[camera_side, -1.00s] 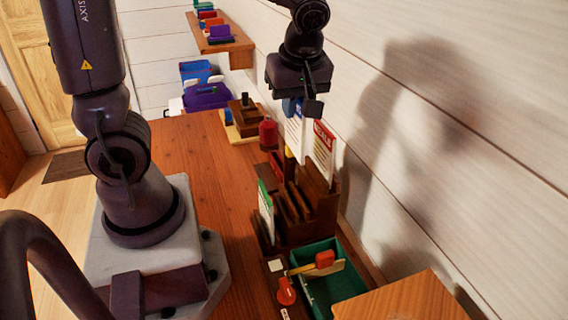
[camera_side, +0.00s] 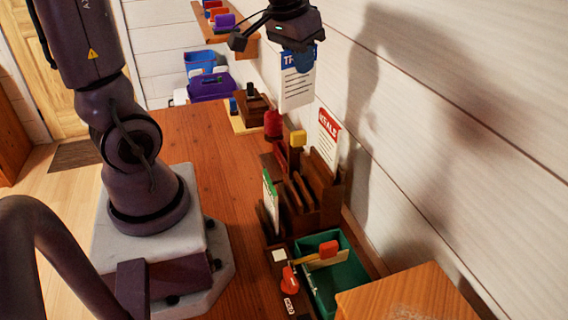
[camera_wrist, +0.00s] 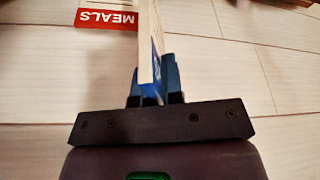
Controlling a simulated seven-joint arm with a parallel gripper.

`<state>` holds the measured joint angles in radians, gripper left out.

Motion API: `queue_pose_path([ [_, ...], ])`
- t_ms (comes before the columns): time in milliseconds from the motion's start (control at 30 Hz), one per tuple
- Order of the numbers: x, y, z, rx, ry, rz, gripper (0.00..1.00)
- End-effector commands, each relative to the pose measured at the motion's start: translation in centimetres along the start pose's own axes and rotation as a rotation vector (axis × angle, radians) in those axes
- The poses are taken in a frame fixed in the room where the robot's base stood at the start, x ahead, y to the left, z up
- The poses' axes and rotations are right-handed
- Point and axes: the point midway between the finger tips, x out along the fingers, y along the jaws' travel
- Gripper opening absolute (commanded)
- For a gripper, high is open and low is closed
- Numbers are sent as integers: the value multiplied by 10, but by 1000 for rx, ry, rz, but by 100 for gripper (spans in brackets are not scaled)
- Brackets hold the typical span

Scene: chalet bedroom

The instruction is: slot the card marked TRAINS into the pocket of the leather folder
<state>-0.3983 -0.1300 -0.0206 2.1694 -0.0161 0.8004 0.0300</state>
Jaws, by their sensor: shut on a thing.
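The card with a blue header (camera_side: 297,75), its lettering partly hidden and starting "TR", hangs upright from my gripper (camera_side: 301,62), above the brown slotted holder (camera_side: 325,210). My gripper is shut on its top edge. In the wrist view the card shows edge-on between the blue finger pads of my gripper (camera_wrist: 153,88). A card with a red MEALS header (camera_side: 328,135) stands in the back of the holder. It also shows in the wrist view (camera_wrist: 107,18). A green-edged card (camera_side: 270,200) stands at the holder's front left. I cannot clearly make out which piece is the leather folder.
A green tray (camera_side: 350,278) with a red-and-yellow tool stands in front of the holder. A red object (camera_side: 273,124) and a yellow-topped piece (camera_side: 298,138) stand behind. A wooden block (camera_side: 415,295) is at front right. The plank wall is close on the right.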

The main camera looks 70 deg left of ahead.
Motion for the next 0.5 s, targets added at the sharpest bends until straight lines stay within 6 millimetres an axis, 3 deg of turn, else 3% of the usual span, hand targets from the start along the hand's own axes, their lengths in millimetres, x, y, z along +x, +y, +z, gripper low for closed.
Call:
queue_pose_path([
  [500, 8, -38, -22, 748, -2, 236, 0],
])
